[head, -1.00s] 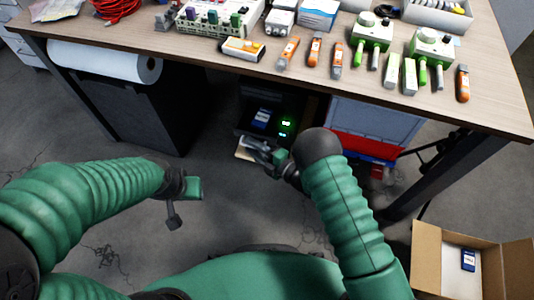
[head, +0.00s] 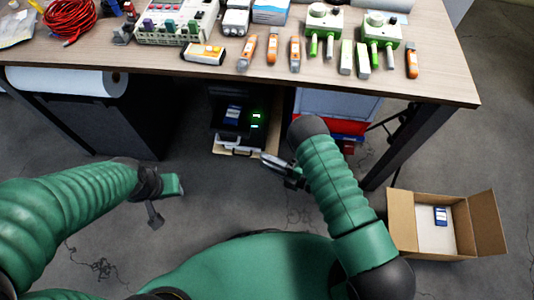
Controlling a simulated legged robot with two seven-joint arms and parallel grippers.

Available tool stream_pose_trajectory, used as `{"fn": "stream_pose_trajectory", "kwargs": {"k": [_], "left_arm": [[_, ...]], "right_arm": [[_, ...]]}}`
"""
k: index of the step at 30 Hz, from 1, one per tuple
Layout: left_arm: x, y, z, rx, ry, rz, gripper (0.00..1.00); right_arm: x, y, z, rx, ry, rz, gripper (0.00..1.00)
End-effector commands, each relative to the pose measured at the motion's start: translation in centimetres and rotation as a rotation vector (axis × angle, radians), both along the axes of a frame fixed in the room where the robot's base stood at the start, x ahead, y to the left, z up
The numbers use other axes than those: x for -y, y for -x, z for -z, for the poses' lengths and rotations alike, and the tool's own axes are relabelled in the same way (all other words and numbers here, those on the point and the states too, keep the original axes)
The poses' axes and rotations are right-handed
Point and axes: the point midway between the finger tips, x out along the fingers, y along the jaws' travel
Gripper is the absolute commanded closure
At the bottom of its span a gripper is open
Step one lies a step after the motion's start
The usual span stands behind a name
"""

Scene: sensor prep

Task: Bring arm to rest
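My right arm is green and comes in from the lower right. Its gripper (head: 279,168) hangs in front of the table, below its edge, and I cannot tell whether its fingers are apart. Nothing is clearly seen in it. My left arm comes in from the left, and its gripper (head: 168,197) hangs over the floor. Its fingers are only partly seen, and I see no object in it.
An open cardboard box (head: 402,222) with a blue item (head: 440,216) lies right.

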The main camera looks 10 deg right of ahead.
Motion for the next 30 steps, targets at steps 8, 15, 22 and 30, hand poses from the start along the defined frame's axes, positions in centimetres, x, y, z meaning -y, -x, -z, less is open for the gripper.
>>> {"fn": "stream_pose_trajectory", "kwargs": {"k": [8,15,22,30], "left_arm": [[0.0,0.0,0.0,0.000,0.000,0.000,0.64],[0.0,0.0,0.0,0.000,0.000,0.000,0.64],[0.0,0.0,0.0,0.000,0.000,0.000,0.64],[0.0,0.0,0.0,0.000,0.000,0.000,0.64]], "right_arm": [[0.3,-2.1,-0.6,-0.051,0.023,0.054,0.67],[6.6,-10.0,-5.6,-0.523,-0.005,0.566,0.67],[12.1,-4.1,-11.1,-1.043,-0.285,1.116,0.67],[12.0,7.5,-15.2,-1.444,-0.557,1.517,0.67]]}}
